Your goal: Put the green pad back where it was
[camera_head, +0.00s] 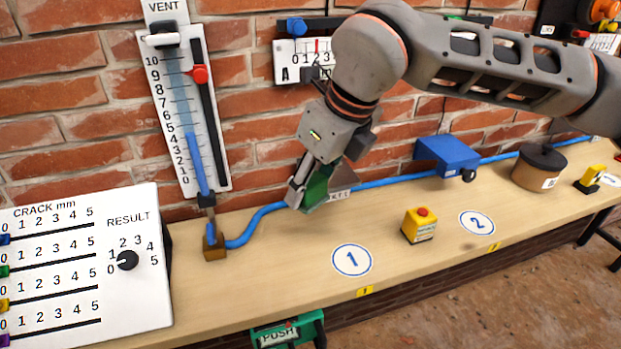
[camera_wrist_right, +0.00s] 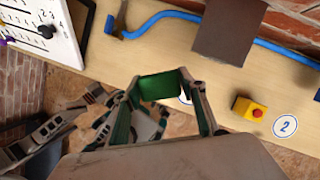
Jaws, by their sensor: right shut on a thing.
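My right gripper (camera_head: 308,195) hangs over the back of the wooden bench, near the brick wall, with its fingers pointing down. It is shut on the green pad (camera_head: 317,190), which shows partly behind the fingers. In the right wrist view the green pad (camera_wrist_right: 160,87) spans between the fingertips of the right gripper (camera_wrist_right: 160,90). The pad is close to the blue hose in the head view; I cannot tell whether they touch.
The bench (camera_head: 300,270) bears round marks 1 (camera_head: 352,260) and 2 (camera_head: 477,223), a yellow button box (camera_head: 419,225), a blue block (camera_head: 447,155) and a lidded pot (camera_head: 538,168). A blue hose (camera_head: 262,218) runs along the wall. A brown plate (camera_wrist_right: 230,30) stands near the gripper.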

